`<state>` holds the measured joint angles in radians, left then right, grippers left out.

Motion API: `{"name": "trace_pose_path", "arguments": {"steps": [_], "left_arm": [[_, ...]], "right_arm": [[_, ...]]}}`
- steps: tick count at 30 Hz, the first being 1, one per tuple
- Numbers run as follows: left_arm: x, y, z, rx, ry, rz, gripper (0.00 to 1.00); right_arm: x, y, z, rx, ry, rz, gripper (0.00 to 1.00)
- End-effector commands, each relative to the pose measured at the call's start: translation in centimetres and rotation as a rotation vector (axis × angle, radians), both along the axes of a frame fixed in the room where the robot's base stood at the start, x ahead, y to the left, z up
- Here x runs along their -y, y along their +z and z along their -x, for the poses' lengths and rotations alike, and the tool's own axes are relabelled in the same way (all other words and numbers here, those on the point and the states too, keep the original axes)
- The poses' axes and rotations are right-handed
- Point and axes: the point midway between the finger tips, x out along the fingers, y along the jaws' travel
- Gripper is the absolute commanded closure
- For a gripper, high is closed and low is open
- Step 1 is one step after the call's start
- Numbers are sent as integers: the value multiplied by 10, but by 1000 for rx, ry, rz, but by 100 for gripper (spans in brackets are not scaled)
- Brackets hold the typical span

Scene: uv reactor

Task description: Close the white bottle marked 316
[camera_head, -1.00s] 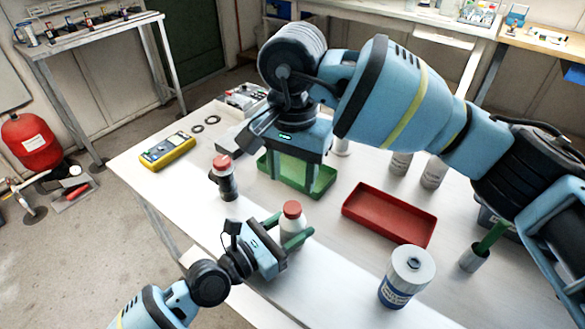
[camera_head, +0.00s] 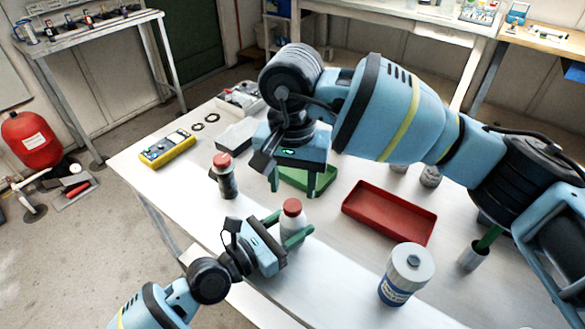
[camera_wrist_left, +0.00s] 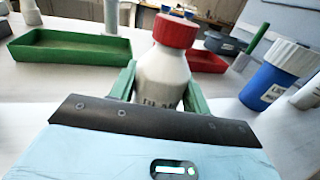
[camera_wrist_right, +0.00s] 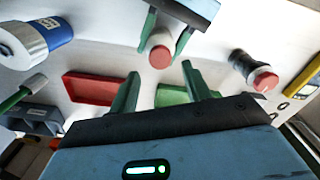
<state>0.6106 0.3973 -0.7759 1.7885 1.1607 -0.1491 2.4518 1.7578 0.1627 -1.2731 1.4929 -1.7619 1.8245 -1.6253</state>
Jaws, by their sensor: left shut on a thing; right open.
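A white bottle (camera_head: 292,222) with a red cap on top stands upright on the table. Its lettering shows in the left wrist view (camera_wrist_left: 160,78), but the fingers' mount hides part of it and I cannot read it surely. My left gripper (camera_head: 286,229) is shut on the bottle's body, a green finger on each side. My right gripper (camera_head: 294,187) is open and empty, pointing down behind the bottle, near the green tray (camera_head: 322,186). In the right wrist view, the red cap (camera_wrist_right: 160,57) lies ahead of the open fingers, apart from them.
A dark bottle with a red cap (camera_head: 226,182) stands left of my right gripper. A red tray (camera_head: 390,214) lies to the right. A white-and-blue container (camera_head: 407,270) stands at the front right. A yellow multimeter (camera_head: 167,149) lies at the left.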

Motion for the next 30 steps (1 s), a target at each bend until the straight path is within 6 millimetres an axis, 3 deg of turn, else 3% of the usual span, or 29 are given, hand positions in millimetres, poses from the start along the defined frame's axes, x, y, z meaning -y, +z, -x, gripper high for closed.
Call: {"name": "trace_pose_path", "arguments": {"steps": [9, 22, 30], "left_arm": [[0, 0, 0, 0, 0, 0, 100], [0, 0, 0, 0, 0, 0, 100], [0, 0, 0, 0, 0, 0, 100]], "right_arm": [[0, -41, 0, -2, 0, 0, 52], [0, -49, 0, 0, 0, 0, 52], [0, -49, 0, -1, -1, 0, 85]]}}
